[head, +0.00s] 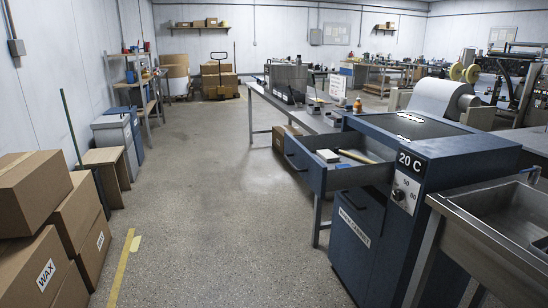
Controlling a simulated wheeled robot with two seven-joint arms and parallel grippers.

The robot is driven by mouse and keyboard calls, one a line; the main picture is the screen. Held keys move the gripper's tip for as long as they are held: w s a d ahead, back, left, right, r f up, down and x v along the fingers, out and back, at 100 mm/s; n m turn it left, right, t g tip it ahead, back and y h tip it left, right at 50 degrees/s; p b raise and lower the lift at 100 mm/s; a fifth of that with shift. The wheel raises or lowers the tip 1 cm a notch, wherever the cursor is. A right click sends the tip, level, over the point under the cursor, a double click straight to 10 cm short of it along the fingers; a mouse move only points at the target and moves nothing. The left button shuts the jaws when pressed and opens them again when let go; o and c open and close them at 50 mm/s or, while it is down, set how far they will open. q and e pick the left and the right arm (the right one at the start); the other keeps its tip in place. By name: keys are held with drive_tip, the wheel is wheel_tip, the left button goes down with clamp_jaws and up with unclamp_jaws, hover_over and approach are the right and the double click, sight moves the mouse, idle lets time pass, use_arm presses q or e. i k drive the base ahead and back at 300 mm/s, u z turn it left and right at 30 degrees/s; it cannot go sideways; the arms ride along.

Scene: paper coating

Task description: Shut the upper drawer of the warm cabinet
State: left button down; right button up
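The warm cabinet (422,235) is a dark blue unit with a "20 C" panel and a dial, standing right of centre in the head view. Its upper drawer (358,177) is pulled out well to the left. A white block (327,156) and a tan stick-like thing (356,157) lie inside the drawer; other small contents are unclear. Below it, the labelled lower front (354,228) looks flush with the cabinet. Neither of my grippers is in view.
A steel sink (497,225) stands close at the right. A long table (315,118) runs behind the drawer. Cardboard boxes (30,190), some marked WAX, are stacked at the left. The speckled floor (215,215) left of the cabinet is clear.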

sight(300, 152)
drive_tip(key=u, duration=0.85)
drive_tip(key=i, duration=1.6)
drive_tip(key=z, duration=0.4)
